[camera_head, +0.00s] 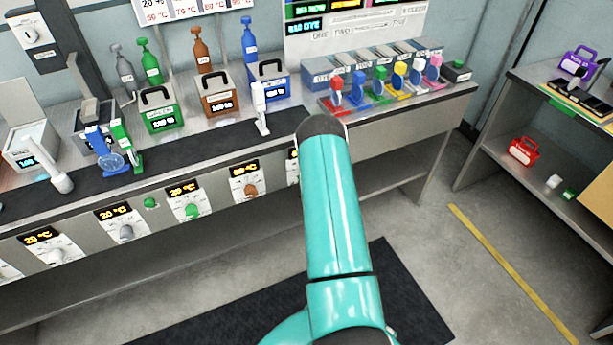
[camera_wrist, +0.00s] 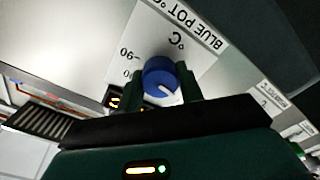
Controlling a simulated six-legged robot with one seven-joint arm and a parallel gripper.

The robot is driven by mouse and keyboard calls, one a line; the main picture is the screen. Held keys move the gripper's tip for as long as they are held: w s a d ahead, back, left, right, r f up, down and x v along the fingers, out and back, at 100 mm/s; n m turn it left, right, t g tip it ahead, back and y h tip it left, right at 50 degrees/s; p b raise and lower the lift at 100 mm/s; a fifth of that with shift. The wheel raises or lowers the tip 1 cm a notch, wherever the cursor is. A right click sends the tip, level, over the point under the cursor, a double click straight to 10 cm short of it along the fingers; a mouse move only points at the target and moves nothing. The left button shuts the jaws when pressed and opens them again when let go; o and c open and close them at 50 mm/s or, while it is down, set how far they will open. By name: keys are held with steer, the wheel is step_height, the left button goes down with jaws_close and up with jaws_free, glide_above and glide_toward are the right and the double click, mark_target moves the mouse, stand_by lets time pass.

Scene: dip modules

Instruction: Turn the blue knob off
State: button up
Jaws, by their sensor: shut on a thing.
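The blue knob (camera_wrist: 160,78) shows in the wrist view on a white dial plate (camera_wrist: 195,38) labelled "BLUE POT °C". A white pointer line on its face points to the lower right of the picture. My gripper (camera_wrist: 162,88) has one dark green finger on each side of the knob and is shut on it. Part of a small yellow-lit display shows at the lower left of the knob, mostly hidden by my gripper. In the head view my teal arm hides the knob and the gripper.
Other knobs sit along the bench front in the head view, among them a green knob (camera_head: 192,210) and a brown knob (camera_head: 250,190). Above them stand a blue pot (camera_head: 268,82) and several bottles. The floor right of my arm is clear.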

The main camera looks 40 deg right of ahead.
steer(key=o, duration=1)
steer(key=v, duration=1.4)
steer(key=shift+w+r, duration=0.1)
steer(key=shift+w, duration=0.05)
